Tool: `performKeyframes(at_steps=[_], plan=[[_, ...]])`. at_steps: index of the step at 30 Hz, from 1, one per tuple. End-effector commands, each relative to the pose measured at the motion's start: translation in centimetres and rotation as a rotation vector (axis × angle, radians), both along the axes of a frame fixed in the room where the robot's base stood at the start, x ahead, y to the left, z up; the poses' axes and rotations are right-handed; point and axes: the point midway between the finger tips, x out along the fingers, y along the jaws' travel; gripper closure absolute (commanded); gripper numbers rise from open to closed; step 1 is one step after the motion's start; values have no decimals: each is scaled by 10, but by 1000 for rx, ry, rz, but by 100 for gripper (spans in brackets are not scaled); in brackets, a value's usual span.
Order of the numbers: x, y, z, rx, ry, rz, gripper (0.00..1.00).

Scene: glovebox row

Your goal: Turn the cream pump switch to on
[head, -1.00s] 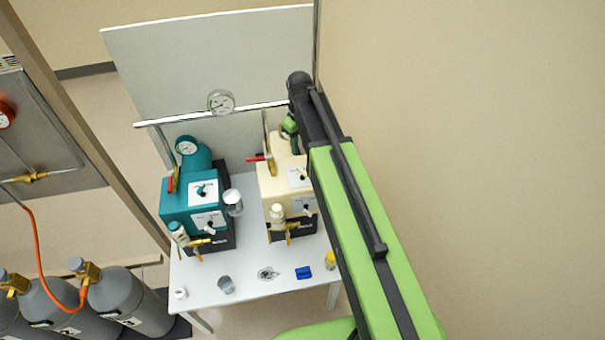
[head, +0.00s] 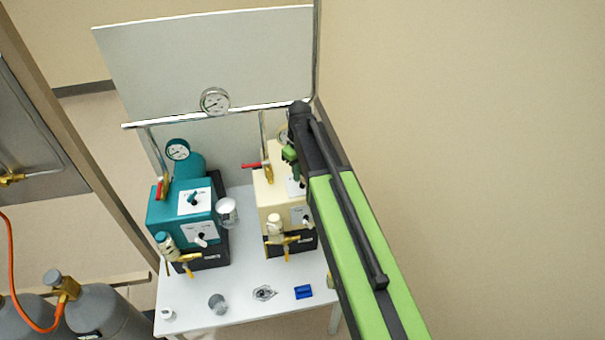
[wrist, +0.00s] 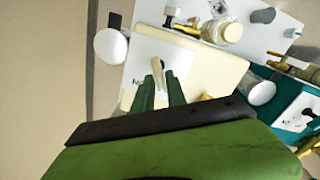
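The cream pump (head: 272,190) stands on the white table, right of the teal pump (head: 175,212). A white label plate (head: 294,188) on its top is partly hidden by my arm. In the wrist view the plate (wrist: 128,92) shows, with a pale cream lever (wrist: 183,66) standing up from it. A second plate with a small lever (head: 306,219) is on the pump's front. My gripper (wrist: 160,84) is over the top plate, its green fingers apart with a pale strip visible between them. I cannot tell whether they touch the lever.
A pressure gauge (head: 215,101) hangs on the rail behind the pumps. A red-handled valve (head: 262,168) stands at the cream pump's back left. A beaker (head: 218,303), a blue block (head: 303,292) and other small items lie along the table's front. A bare wall is at right.

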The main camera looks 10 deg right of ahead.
Motion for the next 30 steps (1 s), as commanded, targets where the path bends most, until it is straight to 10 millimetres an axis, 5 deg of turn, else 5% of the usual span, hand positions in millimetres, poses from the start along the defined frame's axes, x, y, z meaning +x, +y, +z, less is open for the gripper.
performKeyframes(at_steps=[3,17,30], plan=[[0,0,0,0,0,0,100],[0,-3,0,-4,0,-25,100],[2,-4,0,-2,-2,-288,100]])
